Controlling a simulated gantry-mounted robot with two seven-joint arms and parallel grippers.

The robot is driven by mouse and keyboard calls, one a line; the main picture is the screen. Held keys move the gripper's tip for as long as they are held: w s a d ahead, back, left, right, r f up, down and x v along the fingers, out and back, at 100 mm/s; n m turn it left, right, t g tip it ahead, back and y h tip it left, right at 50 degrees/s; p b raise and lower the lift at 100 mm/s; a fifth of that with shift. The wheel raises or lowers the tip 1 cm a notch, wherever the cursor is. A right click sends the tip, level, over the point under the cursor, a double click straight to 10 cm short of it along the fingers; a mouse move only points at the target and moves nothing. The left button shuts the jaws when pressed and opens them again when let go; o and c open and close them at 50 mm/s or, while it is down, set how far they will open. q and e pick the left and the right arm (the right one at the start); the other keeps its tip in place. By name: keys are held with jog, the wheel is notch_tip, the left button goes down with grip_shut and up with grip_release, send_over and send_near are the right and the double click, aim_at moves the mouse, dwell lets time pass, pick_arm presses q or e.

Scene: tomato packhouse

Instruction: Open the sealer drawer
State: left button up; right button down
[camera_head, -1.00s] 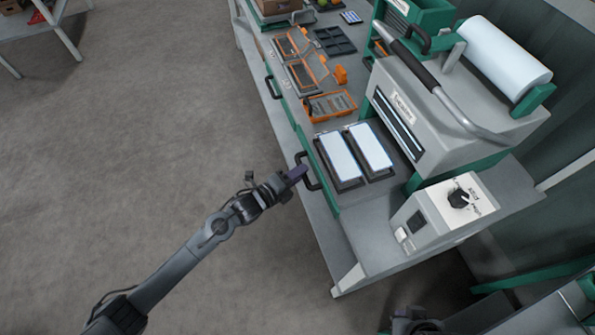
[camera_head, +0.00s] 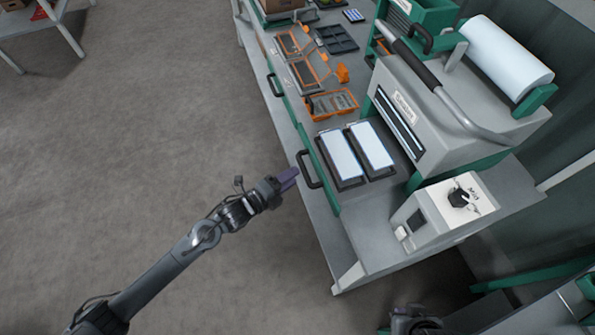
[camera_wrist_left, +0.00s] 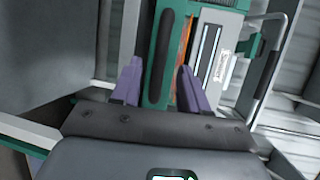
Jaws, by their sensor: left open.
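The grey sealer (camera_head: 465,112) stands on the bench at the right. In front of it lie two black trays with white pads (camera_head: 342,158). A green drawer front with a black bar handle (camera_head: 309,170) faces the aisle below these trays. My left gripper (camera_head: 290,178) is open and empty, just left of the handle and apart from it. In the left wrist view, the dark handle (camera_wrist_left: 167,55) stands ahead between the two purple fingers (camera_wrist_left: 160,84). Part of my right arm's dark end (camera_head: 414,322) shows at the bottom edge; its fingers are not clear.
A control box with a dial (camera_head: 445,214) sits at the bench's near end. Another black handle (camera_head: 274,86) is farther along the green front. Orange trays (camera_head: 331,104) lie on the bench. The floor (camera_head: 150,140) to the left is clear.

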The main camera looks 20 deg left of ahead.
pick_arm(q)
jog(key=v, duration=0.6)
jog(key=shift+s, duration=0.25)
jog(key=shift+a, duration=0.15)
